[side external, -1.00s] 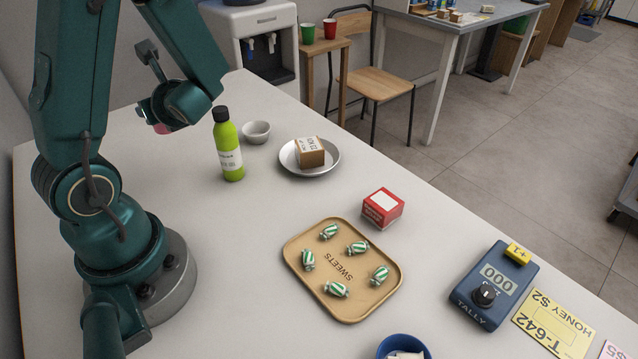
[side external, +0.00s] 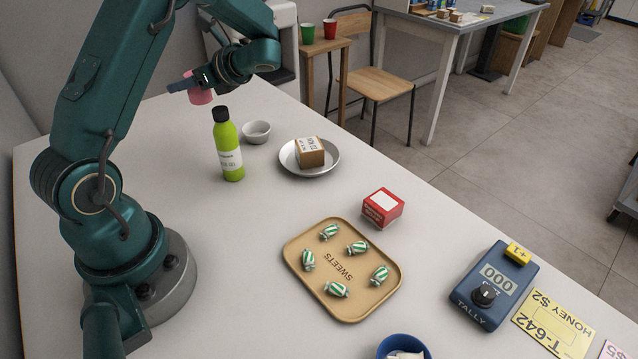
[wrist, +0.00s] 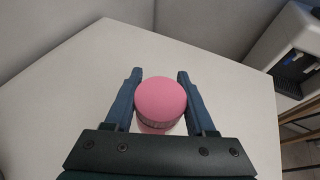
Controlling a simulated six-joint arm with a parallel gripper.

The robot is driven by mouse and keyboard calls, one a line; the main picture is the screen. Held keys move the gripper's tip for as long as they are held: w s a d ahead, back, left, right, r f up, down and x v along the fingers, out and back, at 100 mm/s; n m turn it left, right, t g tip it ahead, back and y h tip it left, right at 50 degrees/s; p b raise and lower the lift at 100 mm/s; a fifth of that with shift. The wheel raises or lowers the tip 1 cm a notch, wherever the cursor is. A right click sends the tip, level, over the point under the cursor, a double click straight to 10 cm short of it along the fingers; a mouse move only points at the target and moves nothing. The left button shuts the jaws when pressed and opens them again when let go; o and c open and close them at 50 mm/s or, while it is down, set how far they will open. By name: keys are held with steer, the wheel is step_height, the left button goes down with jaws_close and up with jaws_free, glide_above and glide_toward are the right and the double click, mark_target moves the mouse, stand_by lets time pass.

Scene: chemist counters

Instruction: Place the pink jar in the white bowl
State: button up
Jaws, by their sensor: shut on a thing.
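The pink jar (side external: 200,95) is held in my gripper (side external: 187,86), above the far left part of the counter. In the wrist view the jar's round pink lid (wrist: 160,98) shows between the two fingers of my gripper (wrist: 159,80), which are shut on it. The small white bowl (side external: 256,132) stands on the counter, to the right of and lower than the jar in the side view. It looks empty. The bowl is not in the wrist view.
A green bottle (side external: 228,147) stands close to the bowl's left. A metal plate (side external: 331,165) with a small carton (side external: 309,152) is to its right. A red box (side external: 383,207) and a sweets tray (side external: 345,311) lie nearer. The counter's far left is clear.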

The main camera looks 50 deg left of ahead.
glide_above(247, 128)
step_height(247, 128, down, 6)
steer(key=shift+f, duration=2)
steer(key=shift+f, duration=0.25)
steer(key=o, duration=1.3)
steer(key=shift+f, duration=0.1)
steer(key=shift+o, duration=0.2)
